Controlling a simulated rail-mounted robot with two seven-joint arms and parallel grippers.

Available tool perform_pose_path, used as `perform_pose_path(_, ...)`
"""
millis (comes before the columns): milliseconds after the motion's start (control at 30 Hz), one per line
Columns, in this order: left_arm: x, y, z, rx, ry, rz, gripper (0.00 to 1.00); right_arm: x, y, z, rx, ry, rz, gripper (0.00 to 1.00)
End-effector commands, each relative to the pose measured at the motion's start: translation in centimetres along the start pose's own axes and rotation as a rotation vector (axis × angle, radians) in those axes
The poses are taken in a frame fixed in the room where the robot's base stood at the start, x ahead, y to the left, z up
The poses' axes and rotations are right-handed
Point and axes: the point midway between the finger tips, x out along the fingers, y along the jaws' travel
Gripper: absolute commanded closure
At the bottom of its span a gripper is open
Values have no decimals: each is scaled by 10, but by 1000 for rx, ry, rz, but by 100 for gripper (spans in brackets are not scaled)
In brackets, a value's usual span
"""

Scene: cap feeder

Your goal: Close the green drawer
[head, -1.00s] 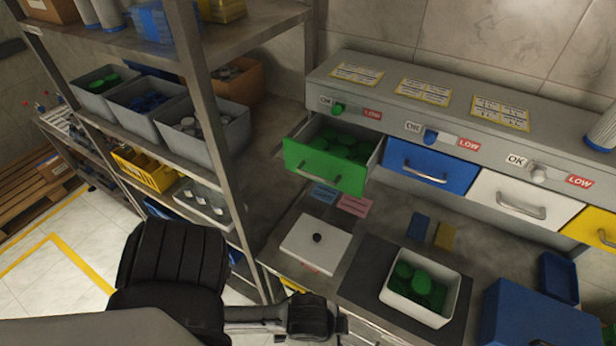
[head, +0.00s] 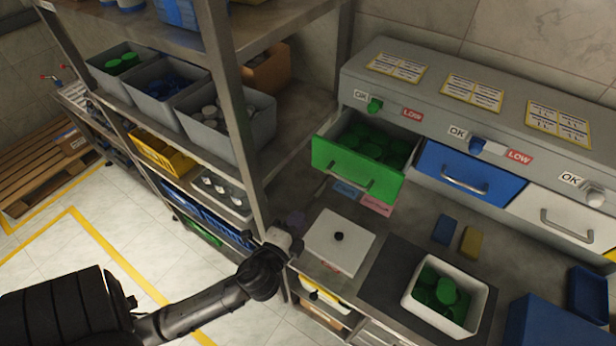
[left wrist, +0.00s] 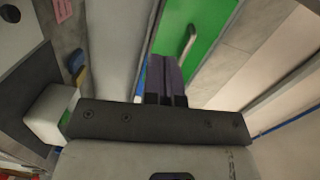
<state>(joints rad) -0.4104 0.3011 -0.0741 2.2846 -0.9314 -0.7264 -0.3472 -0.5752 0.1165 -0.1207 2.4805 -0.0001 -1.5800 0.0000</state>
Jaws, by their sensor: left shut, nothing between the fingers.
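The green drawer (head: 340,163) is pulled out of the grey cap feeder, and green caps (head: 376,143) lie inside it. Its front has a metal handle and faces me. My left gripper (head: 296,219) is to the left of and below the drawer front, near the white lidded box, apart from the drawer. In the left wrist view, the left gripper's fingers (left wrist: 167,76) are shut together and empty. The green drawer front (left wrist: 205,35) with its handle shows beyond them. My right gripper is not in view.
The blue drawer (head: 450,181) and white drawer (head: 540,205) beside it look shut. A metal shelf post (head: 240,150) stands left of the green drawer. On the bench are a white lidded box (head: 333,255) and a white bin (head: 415,306) of green caps.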

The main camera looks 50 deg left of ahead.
Motion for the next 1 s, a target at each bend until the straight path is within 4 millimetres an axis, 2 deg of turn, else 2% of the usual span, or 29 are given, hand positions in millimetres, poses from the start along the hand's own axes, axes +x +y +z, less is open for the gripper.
perform_pose_path(167,0,-7,-14,92,84,-46,100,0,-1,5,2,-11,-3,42)
perform_pose_path(333,13,-9,-16,121,85,-49,100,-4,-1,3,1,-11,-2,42)
perform_pose_path(800,97,-13,-22,117,83,-47,100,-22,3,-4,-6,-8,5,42)
perform_pose_path(1000,122,-13,-24,116,82,-45,100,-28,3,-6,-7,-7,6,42)
